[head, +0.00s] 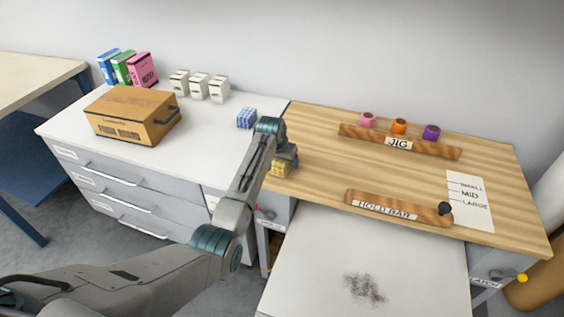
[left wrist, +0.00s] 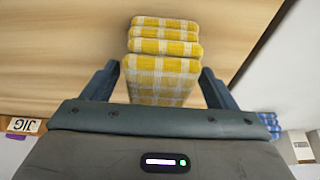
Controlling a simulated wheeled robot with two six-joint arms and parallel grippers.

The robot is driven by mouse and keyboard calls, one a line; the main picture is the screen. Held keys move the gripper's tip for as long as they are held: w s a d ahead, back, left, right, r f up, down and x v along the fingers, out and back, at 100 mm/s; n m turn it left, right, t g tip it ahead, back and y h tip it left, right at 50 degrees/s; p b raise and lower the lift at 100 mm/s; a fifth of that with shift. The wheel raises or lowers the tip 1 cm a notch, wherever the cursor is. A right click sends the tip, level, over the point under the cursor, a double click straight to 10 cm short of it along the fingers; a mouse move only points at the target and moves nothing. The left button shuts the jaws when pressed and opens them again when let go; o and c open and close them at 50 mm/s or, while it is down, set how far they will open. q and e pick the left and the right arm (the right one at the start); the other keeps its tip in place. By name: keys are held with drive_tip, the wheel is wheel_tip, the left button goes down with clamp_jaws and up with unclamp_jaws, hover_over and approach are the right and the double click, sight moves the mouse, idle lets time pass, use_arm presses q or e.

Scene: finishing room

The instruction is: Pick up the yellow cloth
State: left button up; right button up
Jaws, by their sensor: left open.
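The yellow cloth (head: 281,169) is a folded, yellow-and-white checked stack on the left end of the wooden bench top. My left gripper (head: 287,161) is over it and partly hides it in the head view. In the left wrist view the yellow cloth (left wrist: 163,62) lies between the two open fingers of my left gripper (left wrist: 160,88), with a finger on each side. The fingers look apart from the cloth, though contact at the edges is hard to tell. My right gripper is not in view.
A blue checked cloth (head: 247,118) lies on the white cabinet top (head: 215,150). A cardboard box (head: 132,115) stands to its left. The hold bar (head: 398,208) and the jig rail (head: 400,142) are on the wooden bench. A dark smudge (head: 364,288) marks the pale panel in front.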

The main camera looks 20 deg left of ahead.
use_arm(q)
drive_tip(key=c, duration=1.1)
drive_tip(key=shift+r, duration=0.1)
drive_tip(key=shift+r+b, duration=0.3)
drive_tip(key=shift+r, duration=0.25)
drive_tip(key=shift+s+d+r+b, duration=0.15)
drive_tip(key=shift+r+b, duration=0.3)
drive_tip(key=shift+r, duration=0.65)
drive_tip(key=s+d, duration=0.1)
drive_tip(key=s, duration=0.4)
drive_tip(key=s+d+r+b, duration=0.1)
drive_tip(key=s+d, duration=0.1)
drive_tip(key=s, duration=0.3)
drive_tip(key=s+d+b, duration=0.1)
drive_tip(key=s, duration=0.4)
drive_tip(key=shift+d+r, duration=0.15)
drive_tip(key=shift+r, duration=0.15)
